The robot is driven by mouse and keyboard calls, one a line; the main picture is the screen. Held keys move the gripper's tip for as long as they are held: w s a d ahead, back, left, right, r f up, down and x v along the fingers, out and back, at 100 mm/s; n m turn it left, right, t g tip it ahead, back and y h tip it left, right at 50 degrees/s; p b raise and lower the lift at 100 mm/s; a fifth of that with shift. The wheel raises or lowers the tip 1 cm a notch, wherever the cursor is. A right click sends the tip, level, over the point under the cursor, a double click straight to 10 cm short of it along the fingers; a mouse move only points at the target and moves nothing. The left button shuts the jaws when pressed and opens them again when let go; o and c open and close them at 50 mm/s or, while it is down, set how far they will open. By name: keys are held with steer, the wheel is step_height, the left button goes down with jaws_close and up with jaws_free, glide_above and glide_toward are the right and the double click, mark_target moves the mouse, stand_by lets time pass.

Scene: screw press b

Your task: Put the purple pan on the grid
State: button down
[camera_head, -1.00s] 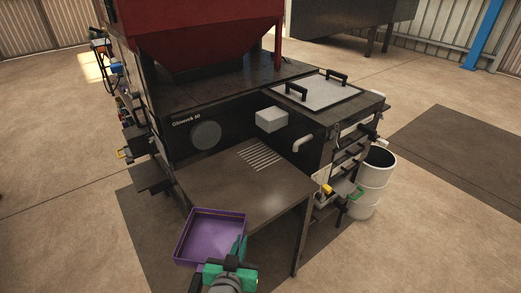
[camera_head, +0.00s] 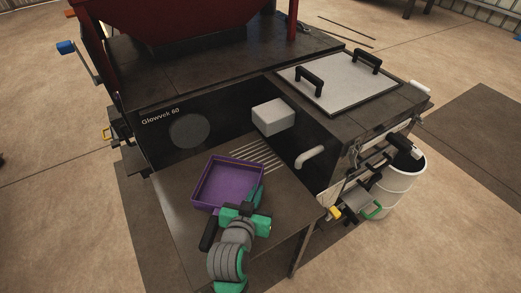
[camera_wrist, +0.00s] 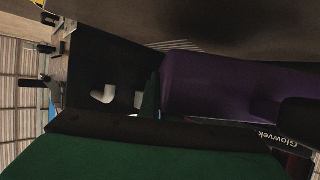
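The purple pan (camera_head: 228,183) is a shallow square tray. In the head view it is over the machine's dark table, just left of and in front of the grid (camera_head: 258,153), a set of pale slots near the machine's front wall. My gripper (camera_head: 257,197) is at the pan's near right side and appears shut on its wall. The pan (camera_wrist: 215,88) also fills the right middle of the wrist view, next to my green finger. I cannot tell whether the pan touches the table.
A white box (camera_head: 273,117) and a pale curved handle (camera_head: 309,157) stick out of the machine's front wall behind the grid. The table (camera_head: 178,235) is bare around the pan. A white bin (camera_head: 395,190) stands at the right.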

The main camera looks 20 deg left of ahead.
glide_above(275, 165)
steer(key=shift+s+a+f, duration=0.1)
steer(key=shift+s+f, duration=0.1)
steer(key=shift+f, duration=0.35)
step_height(275, 165, down, 5)
steer(key=shift+f, duration=0.1)
steer(key=shift+w+f, duration=0.2)
steer(key=shift+f, duration=0.05)
steer(key=c, duration=2.4)
jaws_free()
steer(key=shift+f, duration=0.2)
steer(key=o, duration=0.4)
